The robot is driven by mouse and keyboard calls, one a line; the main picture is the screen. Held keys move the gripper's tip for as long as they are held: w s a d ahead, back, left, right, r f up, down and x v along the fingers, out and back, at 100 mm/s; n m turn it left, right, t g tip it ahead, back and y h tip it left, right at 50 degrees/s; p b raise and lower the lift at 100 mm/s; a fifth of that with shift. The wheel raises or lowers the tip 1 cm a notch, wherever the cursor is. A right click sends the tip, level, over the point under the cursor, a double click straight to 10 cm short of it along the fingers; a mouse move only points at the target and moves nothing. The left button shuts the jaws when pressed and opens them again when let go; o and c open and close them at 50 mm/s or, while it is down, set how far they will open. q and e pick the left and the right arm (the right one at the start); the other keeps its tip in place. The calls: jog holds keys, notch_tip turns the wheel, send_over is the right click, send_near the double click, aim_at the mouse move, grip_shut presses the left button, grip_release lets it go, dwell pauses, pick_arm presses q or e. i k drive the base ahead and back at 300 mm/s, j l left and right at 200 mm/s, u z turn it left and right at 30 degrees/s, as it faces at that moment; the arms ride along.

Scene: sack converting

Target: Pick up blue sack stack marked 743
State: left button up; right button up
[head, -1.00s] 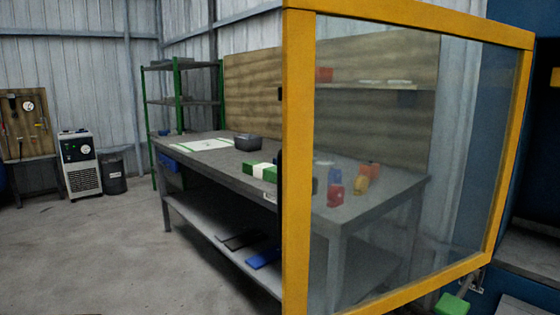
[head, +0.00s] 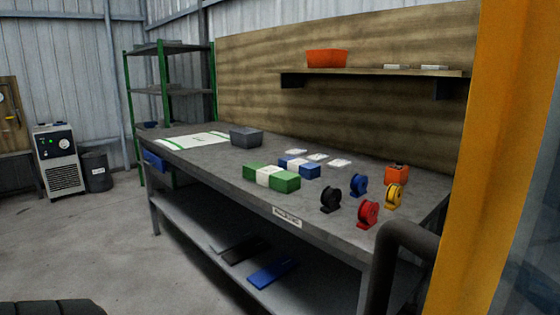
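A blue stack (head: 309,171) with a white band lies on the grey workbench (head: 215,160), right of its middle. Any number on the band is too small to read. A green stack (head: 286,183) with a white band lies just in front and to its left. A flat blue piece (head: 271,273) lies on the bench's lower shelf. Neither of my grippers shows in the head view.
Several tape-like rolls, one black (head: 330,199), one red (head: 368,214), stand on the bench's right part. A grey bin (head: 246,137) stands behind. A yellow post (head: 480,170) and a dark bent pipe (head: 400,230) border the right.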

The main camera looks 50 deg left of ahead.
aim_at(309, 170)
jog(key=i+j, duration=0.1)
jog(key=j, duration=1.2)
jog(key=i+j, duration=0.15)
jog(key=j, duration=1.15)
jog(key=i+j, duration=0.15)
jog(key=j, duration=0.5)
jog(key=i+j, duration=0.6)
jog(key=i, duration=0.1)
